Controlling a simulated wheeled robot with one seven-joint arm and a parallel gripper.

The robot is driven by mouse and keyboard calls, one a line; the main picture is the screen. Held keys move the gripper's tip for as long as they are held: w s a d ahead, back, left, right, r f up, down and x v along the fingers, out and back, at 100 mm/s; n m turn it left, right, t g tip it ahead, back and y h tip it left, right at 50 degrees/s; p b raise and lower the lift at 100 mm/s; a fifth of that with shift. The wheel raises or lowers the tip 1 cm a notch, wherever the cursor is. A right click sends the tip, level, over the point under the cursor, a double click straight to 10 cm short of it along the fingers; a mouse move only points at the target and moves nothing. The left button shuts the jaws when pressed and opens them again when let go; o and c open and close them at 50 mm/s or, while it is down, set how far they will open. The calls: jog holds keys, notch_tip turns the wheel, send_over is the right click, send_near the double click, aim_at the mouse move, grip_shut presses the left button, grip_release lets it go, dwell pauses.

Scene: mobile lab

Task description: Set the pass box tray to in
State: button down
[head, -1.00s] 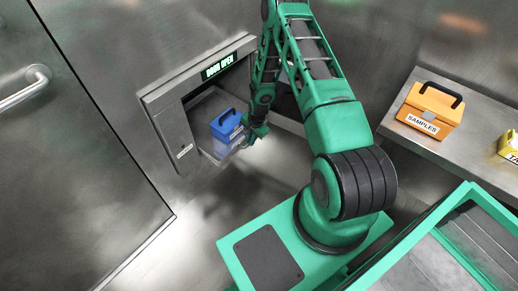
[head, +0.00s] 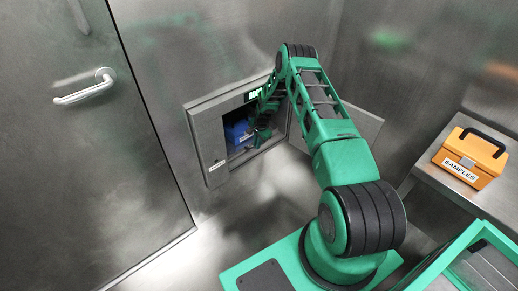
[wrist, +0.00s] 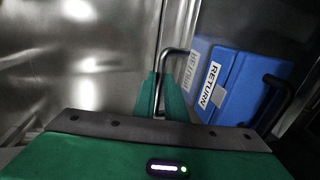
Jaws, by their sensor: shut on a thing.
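The pass box (head: 209,138) is set in the wall with its hatch open, and its display is partly hidden by my arm. A blue box (head: 238,134) sits inside the opening; the wrist view shows it at the right as a blue box with a RETURN label (wrist: 246,90). My gripper (wrist: 161,100) is shut on a bent metal handle (wrist: 172,55), which appears to be the tray's. In the head view my gripper (head: 259,137) is at the opening, right beside the blue box. The tray surface is mostly hidden.
The pass box door (head: 352,127) stands open to the right, behind my arm. An orange SAMPLES case (head: 469,158) sits on a metal bench (head: 450,183) at the right. A large metal door with a lever handle (head: 84,92) is at the left. The floor before the pass box looks clear.

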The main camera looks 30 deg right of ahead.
jog(key=shift+d, duration=0.3)
jog(key=c, duration=1.8)
grip_release()
jog(key=shift+w+a, duration=0.1)
jog(key=shift+r, duration=0.1)
jog(key=r, duration=0.3)
jog(key=s+r, duration=0.1)
jog(key=r, duration=0.2)
jog(key=s+r, duration=0.1)
jog(key=r, duration=0.3)
jog(key=shift+r, duration=0.1)
